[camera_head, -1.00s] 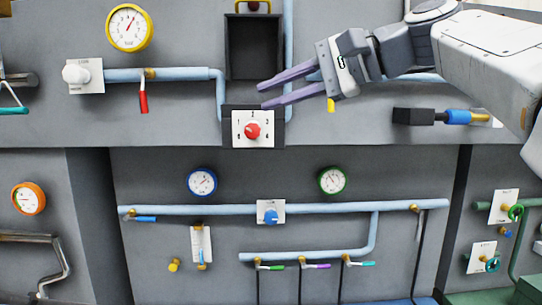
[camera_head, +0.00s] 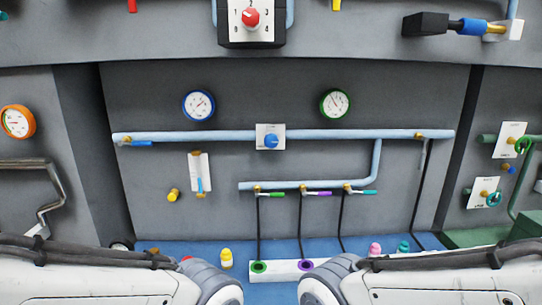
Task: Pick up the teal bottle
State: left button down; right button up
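The teal bottle (camera_head: 404,247) stands on the blue surface at the back right, seen beyond my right arm. Only its upper part shows; my arm hides the rest. My two arms come in from the lower left and lower right corners, and both grippers are out of view below the frame. Nothing is seen touching the bottle.
A pink bottle (camera_head: 375,249) stands just left of the teal one, and a yellow bottle (camera_head: 227,258) stands farther left. A white block (camera_head: 285,268) with green and purple rings lies between my arms. Pipes with coloured valve handles (camera_head: 317,194) run along the grey wall behind.

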aim_at(403, 247)
jog(key=z, duration=0.45)
jog(key=i, duration=1.15)
jog(key=z, duration=0.65)
